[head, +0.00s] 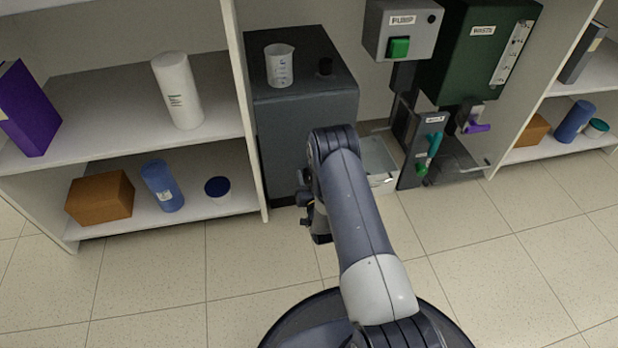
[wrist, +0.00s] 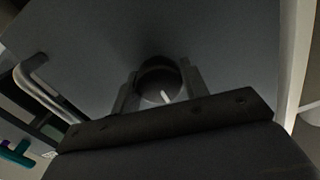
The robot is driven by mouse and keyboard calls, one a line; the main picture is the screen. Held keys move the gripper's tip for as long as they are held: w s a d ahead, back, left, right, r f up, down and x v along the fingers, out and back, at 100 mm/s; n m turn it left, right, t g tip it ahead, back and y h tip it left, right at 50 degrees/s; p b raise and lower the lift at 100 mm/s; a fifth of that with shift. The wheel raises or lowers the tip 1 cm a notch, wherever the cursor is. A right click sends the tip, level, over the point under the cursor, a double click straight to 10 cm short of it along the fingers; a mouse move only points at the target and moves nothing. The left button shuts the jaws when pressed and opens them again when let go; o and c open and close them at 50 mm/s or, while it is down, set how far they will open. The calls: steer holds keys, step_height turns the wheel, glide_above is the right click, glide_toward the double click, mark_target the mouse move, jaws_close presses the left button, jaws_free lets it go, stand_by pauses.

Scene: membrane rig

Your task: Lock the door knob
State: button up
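The door knob (wrist: 160,68) is a dark round knob with a short white mark on its face, on the dark grey front of a cabinet (wrist: 85,45). My gripper (wrist: 162,92) has its two fingers apart, one on each side of the knob. The knob about fills the space between them, but I cannot tell whether the fingers press on it. In the head view the dark cabinet (head: 305,85) stands behind my arm. The knob and my fingertips are hidden or not distinguishable there.
A beaker (head: 279,64) stands on the cabinet. To the right are a pump box (head: 402,28), a green waste box (head: 465,50), a teal handle (head: 435,143) and a purple handle (head: 477,127). A pale bent bar (wrist: 40,85) lies left in the wrist view. Shelves flank both sides.

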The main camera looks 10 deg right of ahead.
steer(key=c, duration=0.5)
steer(key=shift+m, duration=0.4)
steer(key=m, duration=0.7)
steer(key=shift+f+m, duration=0.1)
steer(key=shift+m, duration=0.2)
steer(key=m, duration=0.4)
steer(key=shift+m, duration=0.3)
steer(key=m, duration=0.4)
steer(key=shift+f+m, duration=0.1)
steer(key=shift+m, duration=0.3)
